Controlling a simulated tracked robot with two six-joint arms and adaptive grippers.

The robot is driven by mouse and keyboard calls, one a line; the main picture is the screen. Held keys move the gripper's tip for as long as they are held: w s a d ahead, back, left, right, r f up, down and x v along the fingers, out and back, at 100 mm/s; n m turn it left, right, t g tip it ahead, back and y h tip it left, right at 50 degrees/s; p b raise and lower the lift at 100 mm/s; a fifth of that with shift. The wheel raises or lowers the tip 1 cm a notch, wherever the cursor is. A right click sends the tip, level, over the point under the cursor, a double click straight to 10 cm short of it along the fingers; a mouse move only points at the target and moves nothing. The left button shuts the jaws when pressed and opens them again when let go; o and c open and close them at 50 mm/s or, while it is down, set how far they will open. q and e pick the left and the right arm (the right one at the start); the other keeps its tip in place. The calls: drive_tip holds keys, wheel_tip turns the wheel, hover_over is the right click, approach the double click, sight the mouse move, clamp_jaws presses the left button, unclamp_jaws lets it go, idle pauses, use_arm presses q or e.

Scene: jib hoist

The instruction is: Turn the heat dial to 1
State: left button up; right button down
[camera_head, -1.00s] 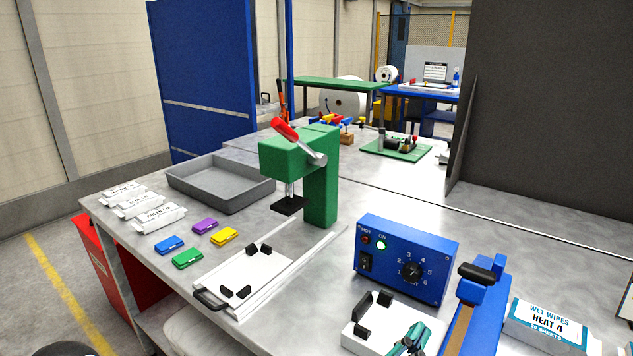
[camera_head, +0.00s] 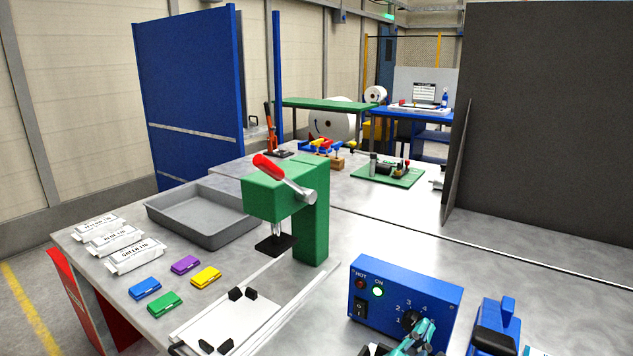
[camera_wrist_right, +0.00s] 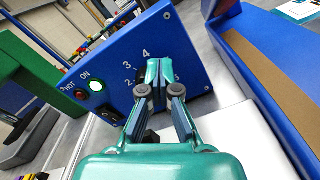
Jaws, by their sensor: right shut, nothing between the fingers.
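The heat dial (camera_head: 411,318) is a black knob on the front of a blue control box (camera_head: 436,291), with white numbers around it. In the right wrist view the box (camera_wrist_right: 183,32) shows 2, 3, 4 and a partly covered number, while my fingers hide most of the dial; its setting cannot be read. My teal right gripper (camera_head: 424,331) is in front of the dial's lower right in the head view. In the wrist view its shut, empty fingertips (camera_wrist_right: 160,68) are close over the dial; contact is unclear. My left gripper is not in view.
The box carries a lit green lamp (camera_head: 377,291), a dark red lamp (camera_head: 360,284) and a black rocker switch (camera_head: 360,307). A blue device (camera_head: 497,316) stands to its right. A green press (camera_head: 318,215), a grey tray (camera_head: 185,222) and coloured lids (camera_head: 165,303) are to the left.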

drive_tip(key=shift+w+d+r, duration=0.15)
drive_tip(key=shift+d+r, duration=0.05)
drive_tip(key=shift+r, duration=0.05)
drive_tip(key=shift+w+d, duration=0.1)
drive_tip(key=shift+w, duration=0.05)
drive_tip(key=shift+w+d+f, duration=0.15)
drive_tip(key=shift+f, duration=0.1)
drive_tip(key=shift+a+r, duration=0.1)
drive_tip(key=shift+a, duration=0.15)
drive_tip(key=shift+a+b, duration=0.1)
drive_tip(key=shift+b, duration=0.2)
drive_tip(key=shift+w+a+r+b, duration=0.4)
drive_tip(key=shift+a+b, duration=0.1)
drive_tip(key=shift+a, duration=0.05)
drive_tip(key=shift+w+a, duration=0.15)
drive_tip(key=shift+a, duration=0.15)
idle(0.4)
